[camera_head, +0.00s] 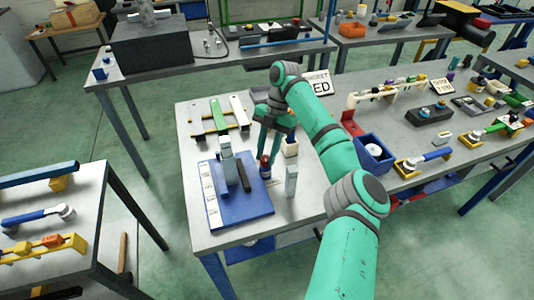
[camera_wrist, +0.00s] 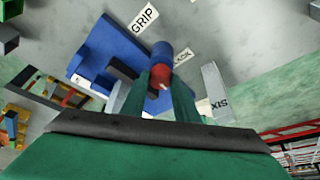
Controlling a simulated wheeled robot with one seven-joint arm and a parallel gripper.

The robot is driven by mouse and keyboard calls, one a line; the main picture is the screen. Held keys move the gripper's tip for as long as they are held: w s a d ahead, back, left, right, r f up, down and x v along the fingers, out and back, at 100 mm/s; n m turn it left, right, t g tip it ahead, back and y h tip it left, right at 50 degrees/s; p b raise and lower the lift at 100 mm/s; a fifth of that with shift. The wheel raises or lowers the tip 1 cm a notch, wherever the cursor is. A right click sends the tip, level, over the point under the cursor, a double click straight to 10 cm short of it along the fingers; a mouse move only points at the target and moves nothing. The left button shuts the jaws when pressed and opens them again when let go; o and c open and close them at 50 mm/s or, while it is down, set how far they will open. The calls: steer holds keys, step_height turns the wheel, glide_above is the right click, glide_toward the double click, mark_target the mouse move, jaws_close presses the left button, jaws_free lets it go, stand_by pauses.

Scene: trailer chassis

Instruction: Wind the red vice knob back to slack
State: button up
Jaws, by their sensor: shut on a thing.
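The red vice knob (camera_wrist: 158,76) shows in the wrist view between my two green fingers, with a blue cylindrical part joined to it. My gripper (camera_wrist: 162,92) is shut on the knob. In the head view the red knob (camera_head: 264,160) is a small spot under my gripper (camera_head: 265,152), at the right side of the vice. The vice has a blue base plate (camera_head: 252,207) on the table and grey and dark upright parts (camera_head: 227,165). My fingers hide part of the knob, and its turn angle cannot be told.
White labels lie around the vice: one reads GRIP (camera_wrist: 143,18), another is partly hidden and ends in CK (camera_wrist: 182,56). A grey upright block (camera_head: 291,180) stands close to the right of the knob. A blue bin (camera_head: 372,160) is further right. A rack (camera_head: 220,118) lies behind.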

steer(key=shift+n+h, duration=0.3)
steer(key=shift+n, duration=0.2)
steer(key=o, duration=1.1)
steer(key=shift+c, duration=0.2)
steer(key=shift+r, duration=0.1)
steer(key=v, duration=1)
steer(key=shift+w+r, duration=0.25)
steer(key=shift+d, duration=0.1)
